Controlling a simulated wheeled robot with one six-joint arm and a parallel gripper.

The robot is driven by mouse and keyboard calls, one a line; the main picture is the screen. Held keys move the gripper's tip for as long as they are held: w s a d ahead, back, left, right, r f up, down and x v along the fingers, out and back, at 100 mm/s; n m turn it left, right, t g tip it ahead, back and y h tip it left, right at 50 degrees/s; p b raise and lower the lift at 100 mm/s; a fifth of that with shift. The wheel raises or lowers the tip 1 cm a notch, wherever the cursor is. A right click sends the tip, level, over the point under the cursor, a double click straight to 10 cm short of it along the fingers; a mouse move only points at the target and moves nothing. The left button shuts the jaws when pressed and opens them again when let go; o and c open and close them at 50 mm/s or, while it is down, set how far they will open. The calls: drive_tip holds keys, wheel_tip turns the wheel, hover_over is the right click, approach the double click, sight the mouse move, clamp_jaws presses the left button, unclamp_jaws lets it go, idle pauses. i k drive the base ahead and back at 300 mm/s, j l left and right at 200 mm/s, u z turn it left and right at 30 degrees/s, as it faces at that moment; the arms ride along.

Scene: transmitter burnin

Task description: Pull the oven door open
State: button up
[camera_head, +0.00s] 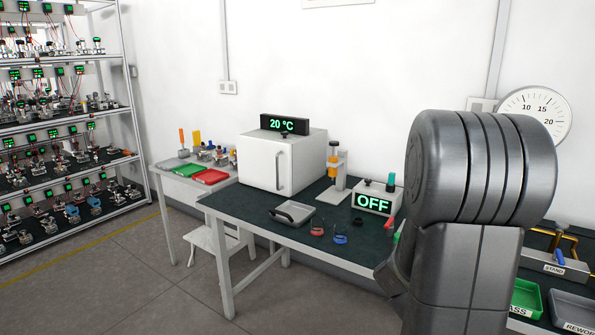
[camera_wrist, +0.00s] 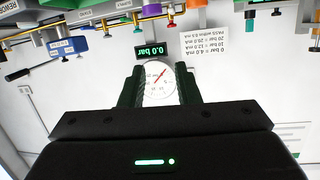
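The oven (camera_head: 309,160) is a white box on the dark-topped bench, with a 20 °C display (camera_head: 284,125) on top. Its front door (camera_head: 258,165) looks closed, and a vertical grey handle (camera_head: 280,172) sits near the door's right edge. My arm fills the right of the head view, well to the right of the oven, and my gripper is hidden there. In the wrist view, which is upside down, my gripper (camera_wrist: 159,70) has its two dark fingers apart with nothing held between them. A round gauge shows beyond the gap. The oven is not recognisable in the wrist view.
On the bench (camera_head: 240,216) a grey tray (camera_head: 292,213) lies in front of the oven, with coloured rings nearby. A dispenser stand (camera_head: 333,178) and an OFF box (camera_head: 373,199) stand to the right. A side table holds green and red trays (camera_head: 210,176). Floor ahead of the bench is mostly clear.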

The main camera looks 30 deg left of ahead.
sight(263, 164)
drive_tip(key=i+j+u, duration=0.1)
drive_tip(key=u, duration=0.3)
drive_tip(key=i+j+u, duration=0.15)
drive_tip(key=u, duration=0.25)
drive_tip(key=i+j+u, duration=0.15)
drive_tip(key=i+j, duration=0.15)
drive_tip(key=i, duration=0.2)
drive_tip(key=i+j+u, duration=0.1)
drive_tip(key=i+j, duration=0.15)
drive_tip(key=i, duration=0.2)
drive_tip(key=i+j+u, duration=0.15)
drive_tip(key=i, duration=0.35)
